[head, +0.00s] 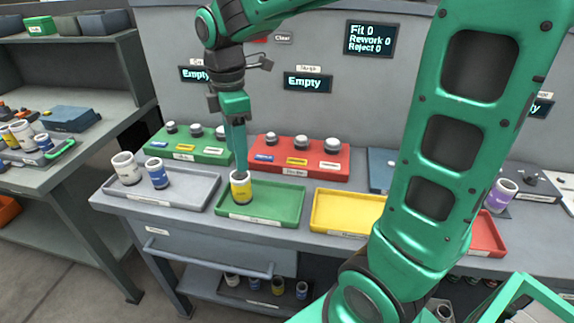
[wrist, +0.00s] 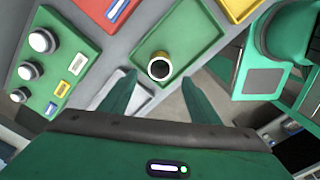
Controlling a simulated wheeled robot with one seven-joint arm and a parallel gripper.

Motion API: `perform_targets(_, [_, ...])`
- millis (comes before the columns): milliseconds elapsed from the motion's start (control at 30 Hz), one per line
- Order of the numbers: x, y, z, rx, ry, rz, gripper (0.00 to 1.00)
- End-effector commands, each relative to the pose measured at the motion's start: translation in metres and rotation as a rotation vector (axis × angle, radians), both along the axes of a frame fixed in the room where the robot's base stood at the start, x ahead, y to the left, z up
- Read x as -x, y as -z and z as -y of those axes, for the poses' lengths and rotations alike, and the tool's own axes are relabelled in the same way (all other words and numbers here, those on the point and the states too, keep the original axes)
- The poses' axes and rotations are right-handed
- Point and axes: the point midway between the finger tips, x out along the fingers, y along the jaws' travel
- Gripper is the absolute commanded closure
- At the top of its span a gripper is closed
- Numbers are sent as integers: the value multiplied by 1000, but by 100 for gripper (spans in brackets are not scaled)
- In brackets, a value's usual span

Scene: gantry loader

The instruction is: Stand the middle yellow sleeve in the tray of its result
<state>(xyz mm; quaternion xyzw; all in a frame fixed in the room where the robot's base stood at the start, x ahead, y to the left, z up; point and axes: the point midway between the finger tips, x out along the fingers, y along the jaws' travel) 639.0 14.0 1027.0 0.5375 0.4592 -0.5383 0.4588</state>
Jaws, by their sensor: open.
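A yellow-banded sleeve (head: 241,188) with a white rim stands upright in the green tray (head: 282,204), near its left end. In the wrist view the sleeve (wrist: 160,67) shows its dark round opening, and the green tray (wrist: 205,35) lies around it. My gripper (head: 240,171) points down at the sleeve's top in the head view. In the wrist view my gripper (wrist: 158,77) has its two fingers spread wide, with clear gaps to the sleeve between and just beyond the tips. The gripper holds nothing.
A grey tray (head: 190,201) at left holds a white sleeve (head: 126,168) and a blue-banded one (head: 157,173). A yellow tray (head: 345,226) lies right of the green tray. Behind stand green (head: 183,155) and red (head: 318,175) gauge blocks with knobs. My arm hides part of the right side.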

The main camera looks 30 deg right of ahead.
Motion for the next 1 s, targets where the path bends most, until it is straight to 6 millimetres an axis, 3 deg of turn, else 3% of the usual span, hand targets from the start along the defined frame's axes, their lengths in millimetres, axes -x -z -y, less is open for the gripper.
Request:
perform_targets(133, [4,0,8,2,48,1,43])
perform_targets(267, [24,2,41,11,273,5,43])
perform_targets(400, [66,8,94,20,694,10,43])
perform_targets(600, [141,26,152,16,1324,9,43])
perform_targets(800, [199,45,176,5,1786,-4,43])
perform_targets(1000, [221,53,187,-1,1965,-13,43])
